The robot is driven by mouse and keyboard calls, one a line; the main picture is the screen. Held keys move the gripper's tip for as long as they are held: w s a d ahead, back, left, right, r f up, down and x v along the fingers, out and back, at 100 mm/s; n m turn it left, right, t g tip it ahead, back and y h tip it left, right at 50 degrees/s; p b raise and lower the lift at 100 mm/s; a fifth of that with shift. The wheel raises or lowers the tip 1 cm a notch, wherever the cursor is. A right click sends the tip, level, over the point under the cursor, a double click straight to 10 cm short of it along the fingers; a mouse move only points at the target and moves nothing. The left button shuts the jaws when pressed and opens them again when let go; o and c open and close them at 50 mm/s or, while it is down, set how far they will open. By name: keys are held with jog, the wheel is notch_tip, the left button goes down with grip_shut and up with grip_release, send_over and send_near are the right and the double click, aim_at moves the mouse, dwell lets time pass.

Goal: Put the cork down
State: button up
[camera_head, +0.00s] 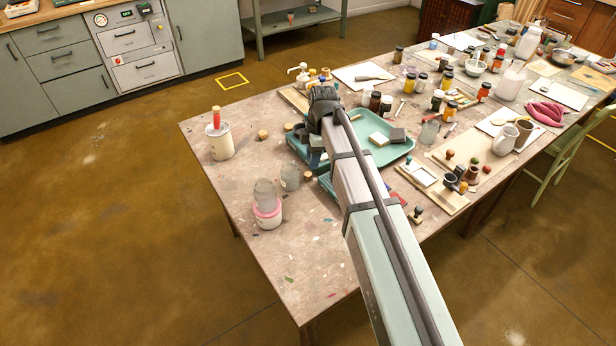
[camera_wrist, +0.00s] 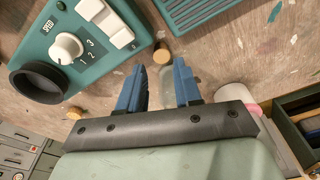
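In the wrist view my gripper (camera_wrist: 160,82) has its two blue fingers apart, with a visible gap between them and nothing pinched. A small round tan cork (camera_wrist: 161,53) shows just past the fingertips, clear of both. A pale translucent jar (camera_wrist: 167,76) shows partly between the fingers; I cannot tell whether the cork touches it. A second cork (camera_wrist: 75,113) lies on the table to the left of the fingers. In the head view my gripper (camera_head: 316,158) is over the table's left part, its tips partly hidden by my arm. One cork (camera_head: 263,134) stands left of it.
A teal device with a white knob (camera_wrist: 66,46) and a ribbed teal piece (camera_wrist: 205,10) are close by. A glass jar (camera_head: 290,178), a pink-banded jar (camera_head: 267,210) and a white pot (camera_head: 219,142) stand left. A teal tray (camera_head: 397,154) lies right. The table's front left is clear.

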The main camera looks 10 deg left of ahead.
aim_at(308, 174)
jog(key=shift+s+a+f, duration=0.1)
jog(key=shift+a+f, duration=0.1)
jog(key=shift+f, duration=0.75)
jog(key=shift+s+a+f, duration=0.1)
jog(key=shift+a+f, duration=0.1)
jog(key=shift+f, duration=0.8)
jog(key=shift+s+a+f, duration=0.1)
jog(key=shift+a+f, duration=0.1)
jog(key=shift+f, duration=0.75)
jog(key=shift+c, duration=0.2)
grip_shut()
